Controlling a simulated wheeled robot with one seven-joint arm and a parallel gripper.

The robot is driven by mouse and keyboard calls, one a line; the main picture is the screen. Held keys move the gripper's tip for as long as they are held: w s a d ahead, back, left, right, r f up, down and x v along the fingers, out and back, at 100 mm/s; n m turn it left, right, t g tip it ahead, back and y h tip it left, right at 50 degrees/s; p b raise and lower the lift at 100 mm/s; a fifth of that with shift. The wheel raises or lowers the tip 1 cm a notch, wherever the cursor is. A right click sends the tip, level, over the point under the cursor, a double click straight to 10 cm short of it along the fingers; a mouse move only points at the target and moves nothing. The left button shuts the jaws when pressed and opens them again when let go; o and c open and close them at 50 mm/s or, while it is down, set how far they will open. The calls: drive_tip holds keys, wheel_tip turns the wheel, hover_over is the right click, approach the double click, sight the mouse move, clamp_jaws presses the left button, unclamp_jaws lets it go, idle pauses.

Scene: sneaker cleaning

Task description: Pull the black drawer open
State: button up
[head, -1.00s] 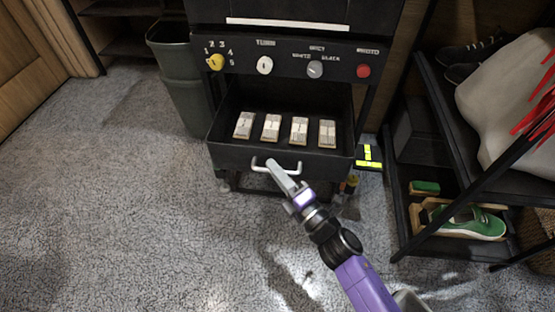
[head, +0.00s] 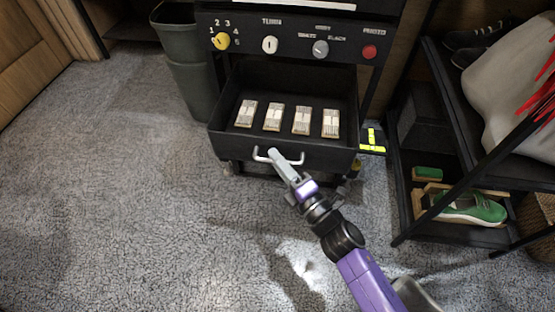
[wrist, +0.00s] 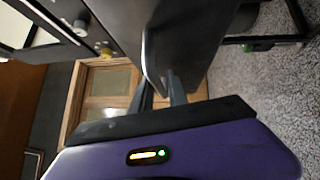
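The black drawer (head: 235,150) stands well out from under the panel of the black cabinet in the head view. Several small pale blocks (head: 274,118) lie in a row inside it. A light metal handle (head: 262,155) is on the drawer front, and it also shows in the wrist view (wrist: 151,62). My gripper (head: 274,154) reaches the handle from the front. In the wrist view its two fingers (wrist: 158,88) lie on either side of the handle bar and appear closed on it. The exact contact is partly hidden.
A control panel (head: 290,40) with knobs and a red button sits above the drawer. A dark bin (head: 190,85) stands left. A black shelf (head: 408,190) with a green sneaker (head: 470,208) stands right. The carpet (head: 130,200) in front and left is clear.

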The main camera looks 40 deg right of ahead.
drive_tip(key=s+f+p, duration=0.1)
drive_tip(key=s, duration=0.6)
drive_tip(key=shift+s, duration=0.4)
drive_tip(key=shift+m, duration=0.3)
